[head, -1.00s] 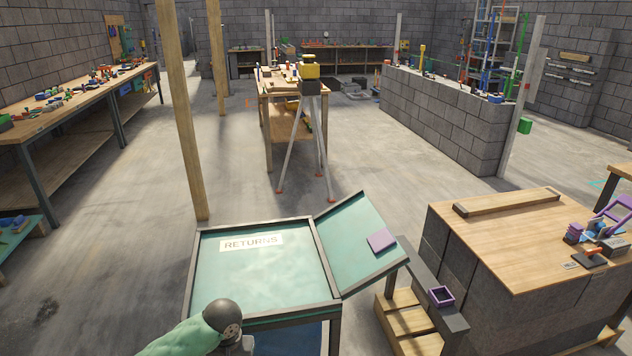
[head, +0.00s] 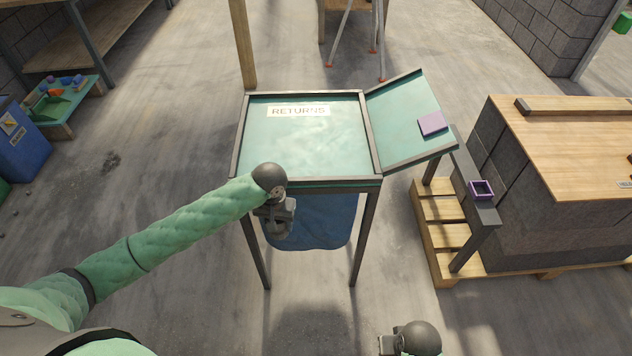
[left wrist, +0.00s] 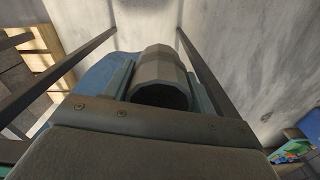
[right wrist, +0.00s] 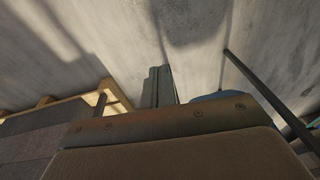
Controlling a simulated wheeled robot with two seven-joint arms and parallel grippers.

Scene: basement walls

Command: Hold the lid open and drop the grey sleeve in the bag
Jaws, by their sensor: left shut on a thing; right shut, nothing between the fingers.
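The grey sleeve (left wrist: 160,72) is an open-ended tube, held between the fingers of my left gripper (left wrist: 162,88) in the left wrist view. In the head view my left gripper (head: 277,222) is in front of the near edge of the returns stand. The green lid (head: 300,145), labelled RETURNS, lies flat across the stand's top. The blue bag (head: 320,222) hangs under it, partly behind my left gripper. My right gripper (head: 388,345) is low at the bottom edge, apart from the stand; its fingers (right wrist: 160,85) are together and empty in the right wrist view.
A tilted green side panel (head: 405,120) with a purple tile (head: 433,124) adjoins the stand's right. Beyond it are a grey beam with a purple square frame (head: 481,190), a pallet (head: 440,235) and a wood-topped block bench (head: 570,150). Floor in front is clear.

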